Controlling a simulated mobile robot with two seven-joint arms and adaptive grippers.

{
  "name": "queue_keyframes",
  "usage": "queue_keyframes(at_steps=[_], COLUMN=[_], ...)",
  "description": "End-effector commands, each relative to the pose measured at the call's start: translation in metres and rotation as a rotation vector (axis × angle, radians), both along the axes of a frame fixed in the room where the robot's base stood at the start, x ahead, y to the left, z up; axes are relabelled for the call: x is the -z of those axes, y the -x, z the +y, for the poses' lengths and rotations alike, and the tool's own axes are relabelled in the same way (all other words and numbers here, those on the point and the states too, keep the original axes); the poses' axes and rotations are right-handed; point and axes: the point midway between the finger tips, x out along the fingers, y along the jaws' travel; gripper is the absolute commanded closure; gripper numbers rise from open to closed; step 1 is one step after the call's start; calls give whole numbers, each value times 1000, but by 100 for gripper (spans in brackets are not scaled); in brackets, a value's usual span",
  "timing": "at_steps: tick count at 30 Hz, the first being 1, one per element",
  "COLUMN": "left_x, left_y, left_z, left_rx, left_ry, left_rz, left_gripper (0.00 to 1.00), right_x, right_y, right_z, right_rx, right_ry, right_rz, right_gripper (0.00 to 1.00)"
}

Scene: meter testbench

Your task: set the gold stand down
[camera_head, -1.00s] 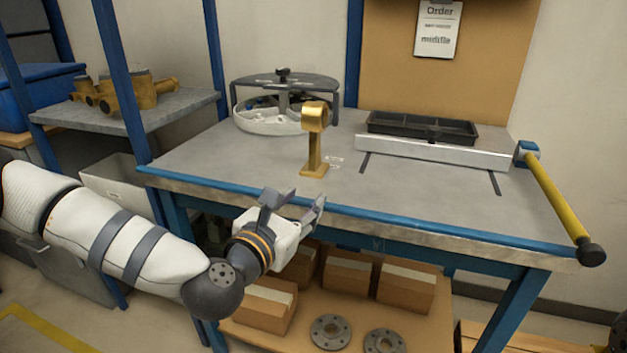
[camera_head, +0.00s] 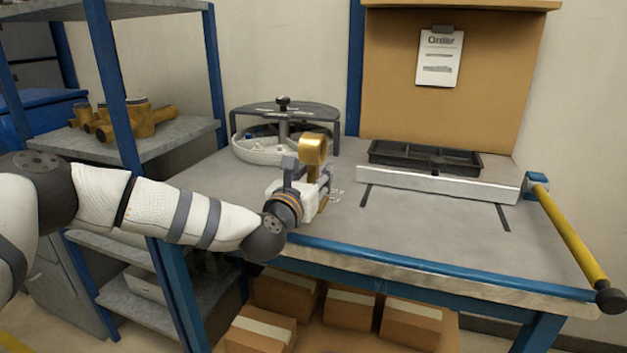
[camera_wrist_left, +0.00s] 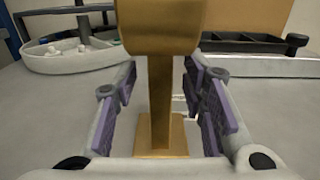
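In the left wrist view, the stand's post (camera_wrist_left: 161,95) rises between the two purple-padded fingers (camera_wrist_left: 163,88). Gaps show between the pads and the post, so the gripper is open around it. The stand's base appears to rest on the grey bench top (camera_head: 420,220); the gripper hides its lower part in the head view. My right gripper is not in view.
A round carousel tray (camera_head: 265,148) stands behind the stand, to its left. A black compartment tray (camera_head: 425,157) lies behind a metal rail (camera_head: 437,183) at the right. A yellow-handled lever (camera_head: 570,235) is at the bench's right edge. The front right bench top is clear.

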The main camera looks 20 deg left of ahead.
Motion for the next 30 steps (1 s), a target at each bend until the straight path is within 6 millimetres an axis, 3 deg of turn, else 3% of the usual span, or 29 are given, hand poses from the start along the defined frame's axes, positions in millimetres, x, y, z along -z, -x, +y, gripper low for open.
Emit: queue_keyframes(at_steps=[4,9,23,30], left_x=[-1,-1,-5,-30], left_y=[0,1,0,0], left_z=[0,0,0,0], left_rx=[1,1,0,1], left_ry=[0,0,0,1], left_rz=[0,-1,-6,-10], left_gripper=[64,100,100,100], right_x=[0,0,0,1], right_y=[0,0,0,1], right_z=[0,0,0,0], right_rx=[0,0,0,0], right_ry=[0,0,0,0], right_rz=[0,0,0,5], right_gripper=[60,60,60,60])
